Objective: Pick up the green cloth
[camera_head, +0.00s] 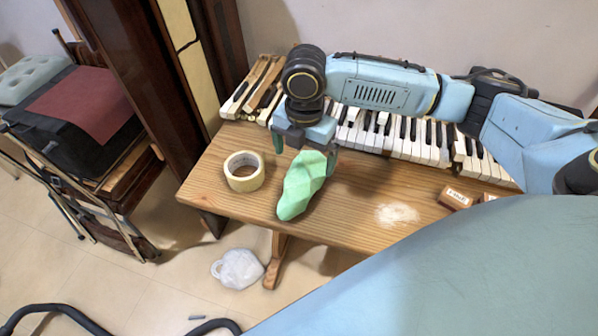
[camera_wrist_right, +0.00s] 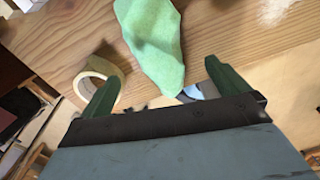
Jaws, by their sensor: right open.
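The green cloth (camera_head: 302,185) lies crumpled on the wooden table, to the right of the tape roll. It also shows in the right wrist view (camera_wrist_right: 152,42), ahead of and partly between the fingers. My right gripper (camera_head: 306,146) is over the far end of the cloth, its fingers apart, one on each side of that end. In the right wrist view the gripper (camera_wrist_right: 158,90) is open with nothing held. I cannot tell the height between fingers and cloth. My left gripper does not show.
A tape roll (camera_head: 244,171) stands on the wooden table (camera_head: 345,228) close left of the cloth. Piano keys (camera_head: 410,138) line the back. Small brown boxes (camera_head: 455,198) and pale powder (camera_head: 397,214) are at the right. A white bag-like object (camera_head: 238,268) lies on the floor.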

